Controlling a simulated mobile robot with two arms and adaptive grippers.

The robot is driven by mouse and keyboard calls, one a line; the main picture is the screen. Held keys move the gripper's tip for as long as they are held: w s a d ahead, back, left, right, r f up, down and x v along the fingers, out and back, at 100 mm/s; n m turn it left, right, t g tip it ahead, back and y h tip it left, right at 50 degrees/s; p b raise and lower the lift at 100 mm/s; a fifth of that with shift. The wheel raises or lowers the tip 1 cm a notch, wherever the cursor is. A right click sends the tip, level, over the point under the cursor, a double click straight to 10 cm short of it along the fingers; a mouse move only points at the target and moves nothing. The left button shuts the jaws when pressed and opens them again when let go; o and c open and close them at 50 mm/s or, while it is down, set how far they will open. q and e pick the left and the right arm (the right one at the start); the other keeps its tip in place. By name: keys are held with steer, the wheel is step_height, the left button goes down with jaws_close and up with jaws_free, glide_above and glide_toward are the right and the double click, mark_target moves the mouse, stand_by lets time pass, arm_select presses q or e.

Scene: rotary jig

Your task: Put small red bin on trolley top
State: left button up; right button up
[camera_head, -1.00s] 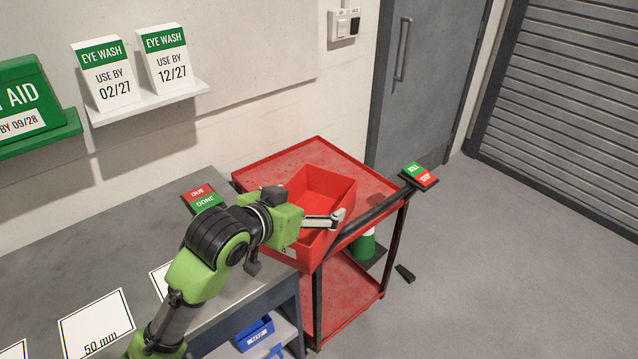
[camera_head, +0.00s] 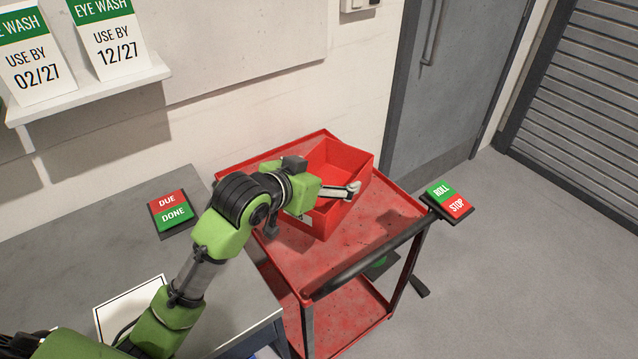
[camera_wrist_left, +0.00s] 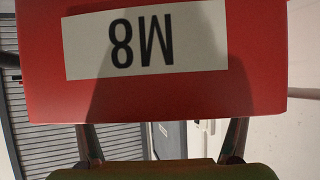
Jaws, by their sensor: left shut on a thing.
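The small red bin (camera_head: 341,160) is at the trolley top (camera_head: 385,218), over its back half, upright and open side up. My left gripper (camera_head: 345,192) is shut on the near wall of the bin. In the left wrist view the bin's red face (camera_wrist_left: 250,60) fills the upper part, with a white label reading M8 upside down. The gripper's fingers run up to the bin's lower edge in that view. I cannot tell whether the bin's base touches the trolley top or hangs just above it. My right gripper is not in view.
The trolley's dark handle (camera_head: 370,258) runs along its near side, with a ROLL/STOP sign (camera_head: 447,200) at its right end. A grey bench (camera_head: 90,235) with a DUE/DONE sign (camera_head: 171,212) stands at left. The trolley top's front half is clear.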

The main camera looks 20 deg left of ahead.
mark_target(317, 170)
arm_select(q)
steer(key=w+a+f, duration=0.1)
steer(key=w, duration=0.1)
steer(key=w+a+f, duration=0.1)
steer(key=w, duration=0.1)
steer(key=w+f, duration=0.1)
steer(key=shift+w+a, duration=0.4)
steer(key=w+f, duration=0.1)
steer(key=w+a+f, duration=0.1)
steer(key=f, duration=0.1)
steer(key=w+a+f, duration=0.1)
steer(key=w+f, duration=0.1)
steer(key=shift+w+a+f, duration=0.2)
steer(key=shift+w+f, duration=0.25)
steer(key=shift+f, duration=0.1)
steer(key=shift+s+f+p, duration=0.1)
steer(key=shift+f+p, duration=0.25)
steer(key=shift+f, duration=1.1)
steer(key=shift+f, duration=0.15)
steer(key=o, duration=1)
